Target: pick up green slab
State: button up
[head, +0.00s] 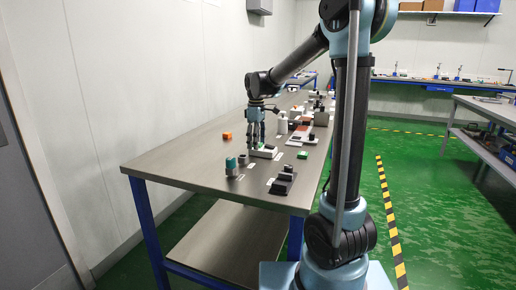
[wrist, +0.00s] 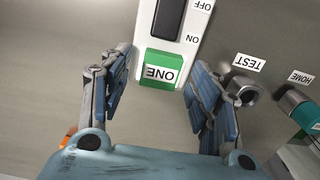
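A green block with a white label reading ONE (wrist: 160,69) sits at the ON end of a white switch box (wrist: 190,48). In the wrist view, my gripper (wrist: 160,88) is open, with one blue finger on each side of the green block. I see clear space between the block and both fingers. In the head view, my gripper (head: 257,140) is low over the table at the white box (head: 266,153), and the green block is mostly hidden by the fingers. Another small green piece (head: 303,155) lies to the right. The frames do not show which is the slab.
An orange cube (head: 227,135) lies left of my gripper. A metal cylinder (wrist: 243,94) by a TEST label and a teal cylinder (wrist: 307,115) by a HOME label stand nearby. A black device (head: 283,183) sits near the table's front edge. The table's (head: 180,165) left part is bare.

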jog(key=c, duration=1)
jog(key=shift+o, duration=0.2)
jog(key=shift+r, duration=0.15)
